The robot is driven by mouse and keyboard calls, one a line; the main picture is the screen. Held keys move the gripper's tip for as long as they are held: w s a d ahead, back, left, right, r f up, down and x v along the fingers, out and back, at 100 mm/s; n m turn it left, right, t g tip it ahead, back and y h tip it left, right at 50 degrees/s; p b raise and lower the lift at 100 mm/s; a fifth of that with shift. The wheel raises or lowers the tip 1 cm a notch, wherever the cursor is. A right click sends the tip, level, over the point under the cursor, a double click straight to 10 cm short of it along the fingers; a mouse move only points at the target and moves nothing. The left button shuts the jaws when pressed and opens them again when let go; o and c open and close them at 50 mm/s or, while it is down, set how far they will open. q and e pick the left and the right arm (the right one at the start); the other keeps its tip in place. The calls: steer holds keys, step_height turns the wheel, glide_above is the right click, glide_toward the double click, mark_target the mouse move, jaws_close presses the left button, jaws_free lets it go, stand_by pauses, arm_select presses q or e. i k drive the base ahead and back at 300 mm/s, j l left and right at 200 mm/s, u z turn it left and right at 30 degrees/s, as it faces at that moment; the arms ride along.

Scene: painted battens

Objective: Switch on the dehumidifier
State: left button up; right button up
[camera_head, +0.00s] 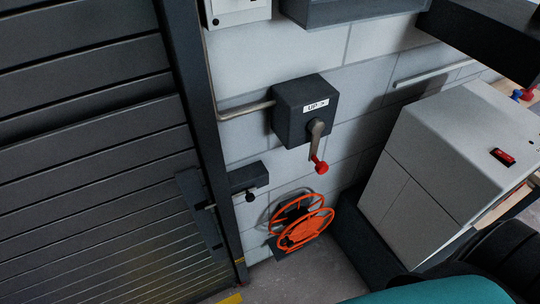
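A large light grey box-shaped unit (436,165), which looks like the dehumidifier, stands at the right by the block wall. It appears tilted because of the camera angle. A red rocker switch (503,157) in a dark surround is on its top face, near the right side. The switch is too small to tell which way it is pressed. Neither of my grippers shows in this view.
A dark wall box with a red-knobbed crank (305,110) labelled "UP" is mid-wall. Below it are a dark latch (246,179) and an orange reel (301,222). A slatted dark shutter (85,150) fills the left. Some bare floor (300,280) shows below the reel.

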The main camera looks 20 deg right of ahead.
mark_target(501, 154)
steer(key=z, duration=2.25)
